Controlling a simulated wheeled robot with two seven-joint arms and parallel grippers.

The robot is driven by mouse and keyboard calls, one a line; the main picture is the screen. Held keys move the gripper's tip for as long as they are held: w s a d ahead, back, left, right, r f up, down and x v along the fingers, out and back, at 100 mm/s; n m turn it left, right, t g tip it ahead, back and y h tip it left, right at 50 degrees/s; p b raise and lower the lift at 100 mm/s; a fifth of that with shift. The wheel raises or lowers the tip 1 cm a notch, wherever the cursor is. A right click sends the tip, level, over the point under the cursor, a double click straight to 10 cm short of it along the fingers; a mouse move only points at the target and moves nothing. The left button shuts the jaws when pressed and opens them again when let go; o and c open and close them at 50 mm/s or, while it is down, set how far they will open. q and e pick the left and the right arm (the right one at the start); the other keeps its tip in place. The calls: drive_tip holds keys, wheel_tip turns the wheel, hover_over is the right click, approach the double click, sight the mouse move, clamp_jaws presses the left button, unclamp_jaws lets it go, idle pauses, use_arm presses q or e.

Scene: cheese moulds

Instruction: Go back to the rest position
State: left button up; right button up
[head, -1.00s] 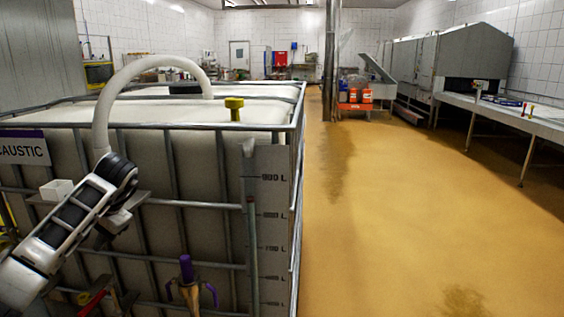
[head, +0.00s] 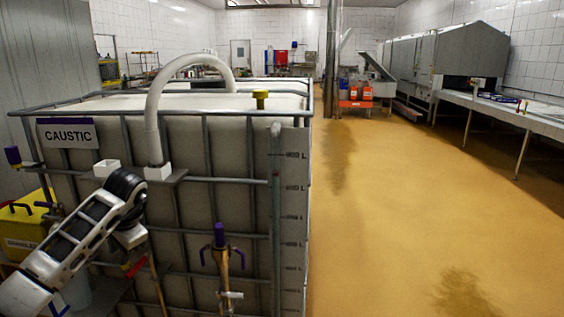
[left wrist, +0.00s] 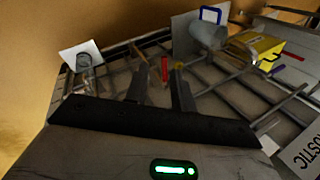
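My left arm comes in from the left in the head view, in front of the caged caustic tank (head: 180,235). In the left wrist view my left gripper (left wrist: 160,88) has its two dark fingers apart, with nothing seen held between them. A red handle (left wrist: 165,68) shows beyond the fingers. The fingertips are hard to make out in the head view. My right gripper is in neither view. A white hose (head: 152,120) arches over the tank, its near end at a white holder (head: 158,173). An empty-looking white holder (head: 106,168) stands to its left.
The tank bears a CAUSTIC sign (head: 67,133), a yellow cap (head: 260,100) and a purple-handled valve (head: 220,238). A yellow container (head: 22,225) stands at the left. The floor (head: 410,220) right of the tank is open, up to a long table (head: 500,112).

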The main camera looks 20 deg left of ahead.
use_arm(q)
drive_tip(key=w+d+f+m+t+h, duration=0.2)
drive_tip(key=d+f+m+h, duration=0.25)
drive_tip(key=d, duration=0.65)
drive_tip(key=w+d+f+m+t+h, duration=0.15)
drive_tip(key=d+f+m+h, duration=0.35)
drive_tip(key=d, duration=0.5)
drive_tip(key=s+d+r+t+h, duration=0.2)
drive_tip(key=d+t+h, duration=0.1)
drive_tip(key=d, duration=0.4)
drive_tip(key=s+d+r+t+h+p, duration=0.1)
drive_tip(key=d+r+t+h, duration=0.1)
drive_tip(key=d+t+h, duration=0.3)
drive_tip(key=s+d+r+t+h, duration=0.1)
drive_tip(key=s+d+r+t, duration=0.15)
drive_tip(key=d, duration=0.55)
drive_tip(key=s+f+n+g+y+p, duration=0.1)
drive_tip(key=s+f+n+g+y, duration=0.2)
drive_tip(key=s+f+n+y, duration=0.5)
drive_tip(key=s+f+y, duration=0.2)
drive_tip(key=s+f, duration=0.1)
drive_tip(key=f, duration=0.1)
drive_tip(key=shift+d+n+g, duration=0.2)
drive_tip(key=shift+n+g, duration=0.1)
drive_tip(key=shift+n, duration=0.05)
